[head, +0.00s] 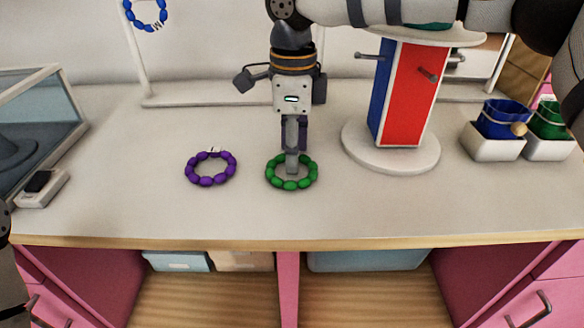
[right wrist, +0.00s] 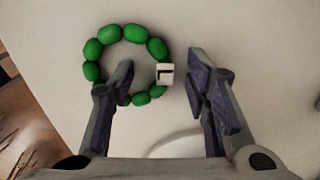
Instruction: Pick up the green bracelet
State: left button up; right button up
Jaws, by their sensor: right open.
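The green bracelet (head: 290,186) lies flat on the table, right of the purple bracelet. My right gripper (head: 292,168) is above it, pointing down, and hides part of its far side. In the right wrist view the bracelet (right wrist: 93,49) is a ring of green beads with one white letter bead. The open right gripper (right wrist: 160,66) has one finger over the ring's inside and the other outside it, with the white bead between them. I cannot tell whether the fingers touch the beads. My left gripper is not in view.
The purple bracelet (head: 207,181) lies to the left. A red and blue display stand (head: 410,95) with pegs rises on a round base at right. White pots (head: 494,148) with blue and green pouches stand further right. A glass case (head: 45,105) is at left. The table front is clear.

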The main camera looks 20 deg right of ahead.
grip_shut()
